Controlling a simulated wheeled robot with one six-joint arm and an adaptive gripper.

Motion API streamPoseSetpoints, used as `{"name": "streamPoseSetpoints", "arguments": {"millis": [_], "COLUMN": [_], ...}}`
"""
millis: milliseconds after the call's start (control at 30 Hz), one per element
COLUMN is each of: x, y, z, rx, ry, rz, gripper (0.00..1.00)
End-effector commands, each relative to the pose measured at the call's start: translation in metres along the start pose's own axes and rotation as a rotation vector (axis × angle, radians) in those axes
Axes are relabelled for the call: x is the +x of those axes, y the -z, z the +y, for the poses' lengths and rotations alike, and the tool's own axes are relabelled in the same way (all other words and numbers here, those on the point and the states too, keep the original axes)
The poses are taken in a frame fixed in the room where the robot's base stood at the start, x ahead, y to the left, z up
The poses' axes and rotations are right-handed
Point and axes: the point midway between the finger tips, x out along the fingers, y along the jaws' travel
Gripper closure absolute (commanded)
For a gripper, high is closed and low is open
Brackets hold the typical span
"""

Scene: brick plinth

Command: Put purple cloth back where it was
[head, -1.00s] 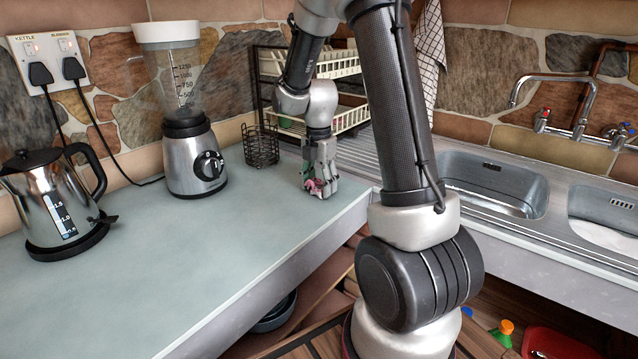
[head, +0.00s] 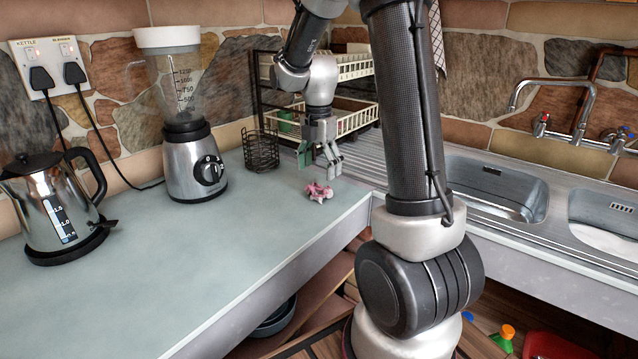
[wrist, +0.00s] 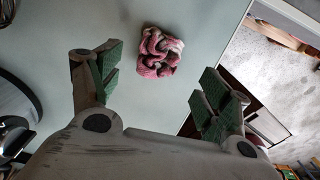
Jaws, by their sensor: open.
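A small crumpled pink-and-white cloth (head: 318,192) lies on the pale worktop near its front edge. Its colour looks pink rather than purple. It also shows in the wrist view (wrist: 158,52), beyond the fingertips. My gripper (head: 320,165) is open and empty, a little above and behind the cloth, not touching it. In the wrist view my gripper (wrist: 152,80) has its green-padded fingers spread wide to either side. Nothing of the cloth is hidden by the fingers.
A black wire basket (head: 261,150) stands left of my gripper, with a dish rack (head: 350,118) behind. A blender (head: 195,160) and kettle (head: 55,205) stand further left. The sink (head: 495,185) is at right. The front left worktop is clear.

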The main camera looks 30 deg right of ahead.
Motion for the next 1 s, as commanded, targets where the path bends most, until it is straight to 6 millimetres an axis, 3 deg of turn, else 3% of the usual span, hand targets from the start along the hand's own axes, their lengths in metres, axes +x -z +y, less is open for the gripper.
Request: {"name": "streamPoseSetpoints", "arguments": {"millis": [100, 333, 467, 567, 700, 900, 1000], "x": [-0.026, -0.054, -0.073, -0.098, -0.127, -0.134, -0.13], "y": [0.0, 0.001, 0.011, 0.03, 0.066, 0.107, 0.118], "z": [0.001, -0.001, -0.014, -0.041, -0.096, -0.166, -0.188], "rx": [0.0, 0.006, 0.134, 0.377, 0.857, 1.49, 1.706], "ry": [-0.004, -0.002, -0.029, -0.082, -0.184, -0.305, -0.337], "rz": [-0.002, -0.001, -0.011, -0.019, 0.008, 0.128, 0.193], "gripper": [0.22, 0.22, 0.22, 0.22, 0.22, 0.22, 0.22]}}
